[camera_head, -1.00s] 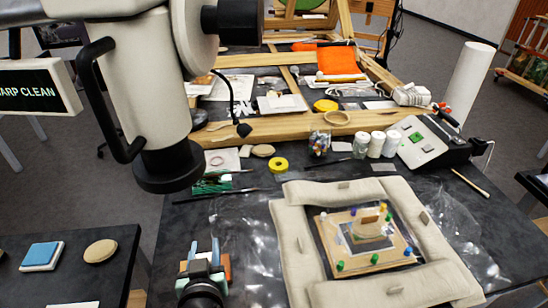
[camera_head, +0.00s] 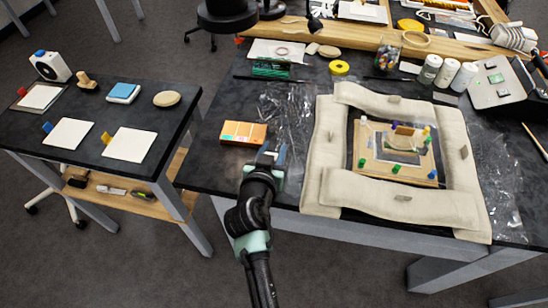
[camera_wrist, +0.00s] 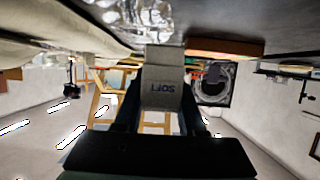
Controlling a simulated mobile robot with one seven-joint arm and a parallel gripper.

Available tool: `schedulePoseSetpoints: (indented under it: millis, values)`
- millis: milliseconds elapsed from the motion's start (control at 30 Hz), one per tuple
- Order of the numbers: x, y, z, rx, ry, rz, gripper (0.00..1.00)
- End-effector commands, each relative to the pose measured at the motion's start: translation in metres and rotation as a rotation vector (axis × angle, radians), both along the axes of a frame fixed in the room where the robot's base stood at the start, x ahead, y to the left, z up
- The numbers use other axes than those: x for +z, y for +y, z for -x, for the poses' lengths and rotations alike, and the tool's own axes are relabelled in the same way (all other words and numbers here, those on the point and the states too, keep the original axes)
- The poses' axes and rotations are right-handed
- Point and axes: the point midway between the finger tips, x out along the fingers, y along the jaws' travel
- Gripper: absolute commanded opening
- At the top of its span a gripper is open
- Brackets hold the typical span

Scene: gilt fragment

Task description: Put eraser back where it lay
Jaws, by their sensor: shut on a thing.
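The eraser (camera_wrist: 162,85) is a pale grey block with dark lettering that appears upside down in the wrist view. My gripper (camera_wrist: 160,112) is shut on it, with a dark finger on either side. In the head view my gripper (camera_head: 271,156) is at the front left part of the dark worktable (camera_head: 222,163), left of the padded frame. There the eraser is hard to make out between the fingers. In the wrist view, the eraser's far end is close to the table surface; I cannot tell whether it touches.
An orange and green box (camera_head: 243,133) lies just left of my gripper. The beige padded frame (camera_head: 325,150) around a pinned fragment (camera_head: 400,135) is to the right, with crumpled clear film (camera_head: 287,108) between. A lower side table (camera_head: 90,110) with pads stands left.

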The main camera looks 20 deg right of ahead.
Motion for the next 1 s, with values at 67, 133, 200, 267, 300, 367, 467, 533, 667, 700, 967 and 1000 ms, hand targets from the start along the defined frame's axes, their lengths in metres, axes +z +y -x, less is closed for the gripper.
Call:
schedulePoseSetpoints:
  millis: [67,133,200,267,300,367,467,533,667,700,967,1000]
  values:
    - [-0.015,0.000,0.001,0.000,0.004,0.000,0.00]
    - [-0.024,0.000,0.000,-0.001,0.003,-0.001,0.00]
    - [-0.027,0.000,0.000,0.000,0.001,0.000,0.00]
    - [-0.028,0.000,0.000,0.000,0.001,-0.001,0.00]
    - [-0.028,0.000,0.000,0.000,0.000,-0.001,0.00]
    - [-0.028,0.000,0.000,0.000,0.000,-0.001,0.00]
    - [-0.028,0.000,0.000,0.000,0.001,-0.001,0.00]
    - [-0.030,0.000,0.000,0.000,0.001,-0.001,0.00]
    - [-0.031,0.000,0.000,0.000,0.001,-0.001,0.46]
    - [-0.031,0.000,0.000,0.000,0.001,-0.001,0.54]
    - [-0.031,0.000,0.000,0.000,0.001,-0.001,0.69]
    - [-0.031,0.000,0.000,0.000,0.001,-0.001,0.69]
